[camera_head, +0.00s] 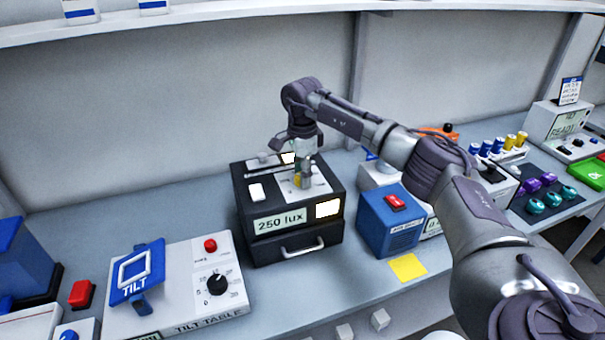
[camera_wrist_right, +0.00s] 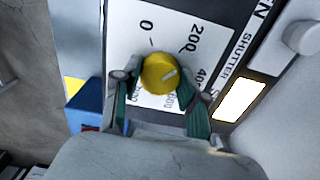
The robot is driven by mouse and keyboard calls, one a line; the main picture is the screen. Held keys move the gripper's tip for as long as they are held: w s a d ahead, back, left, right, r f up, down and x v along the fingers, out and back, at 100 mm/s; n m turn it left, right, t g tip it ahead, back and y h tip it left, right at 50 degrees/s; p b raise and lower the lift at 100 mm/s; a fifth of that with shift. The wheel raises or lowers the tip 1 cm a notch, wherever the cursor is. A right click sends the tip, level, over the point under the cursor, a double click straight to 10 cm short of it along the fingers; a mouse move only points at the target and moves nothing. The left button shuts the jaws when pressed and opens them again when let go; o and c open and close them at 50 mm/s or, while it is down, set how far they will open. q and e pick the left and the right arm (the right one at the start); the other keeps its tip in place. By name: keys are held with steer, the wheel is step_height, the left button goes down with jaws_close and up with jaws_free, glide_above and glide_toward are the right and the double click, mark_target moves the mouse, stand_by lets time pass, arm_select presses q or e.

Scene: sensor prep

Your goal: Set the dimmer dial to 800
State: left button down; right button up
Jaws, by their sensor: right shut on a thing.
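The dimmer dial (camera_wrist_right: 158,72) is a round yellow knob on a white scale plate in the right wrist view. The numbers 0, 200 and part of 400 show; those along its lower side are partly covered by my fingers. Its pale pointer line points right and slightly up, between 200 and 400. My right gripper (camera_wrist_right: 160,92) is shut on the knob, one finger on each side. In the head view my right gripper (camera_head: 303,178) reaches down onto the black light box (camera_head: 255,196), whose display (camera_head: 279,221) reads 250 lux. My left gripper is not in view.
A white shutter switch (camera_head: 257,192) and a lit window (camera_head: 328,208) are on the box, with a drawer handle (camera_head: 303,248) below. The tilt table unit (camera_head: 190,285) stands to the left. A blue box with a red switch (camera_head: 390,222) stands close on the right.

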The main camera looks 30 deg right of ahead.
steer(key=m, duration=0.4)
steer(key=shift+r+m, duration=0.1)
steer(key=shift+m, duration=0.2)
steer(key=m, duration=0.4)
steer(key=shift+m, duration=0.3)
steer(key=m, duration=0.4)
steer(key=shift+m+p, duration=0.3)
steer(key=m, duration=0.3)
steer(key=shift+m, duration=0.3)
steer(key=m, duration=0.4)
steer(key=shift+m+p, duration=0.3)
steer(key=shift+p, duration=0.05)
steer(key=m, duration=0.3)
steer(key=shift+w+m, duration=0.1)
steer(key=shift+m, duration=0.2)
steer(key=m+p, duration=0.1)
steer(key=m, duration=0.3)
steer(key=shift+m+p, duration=0.4)
steer(key=shift+m, duration=1.7)
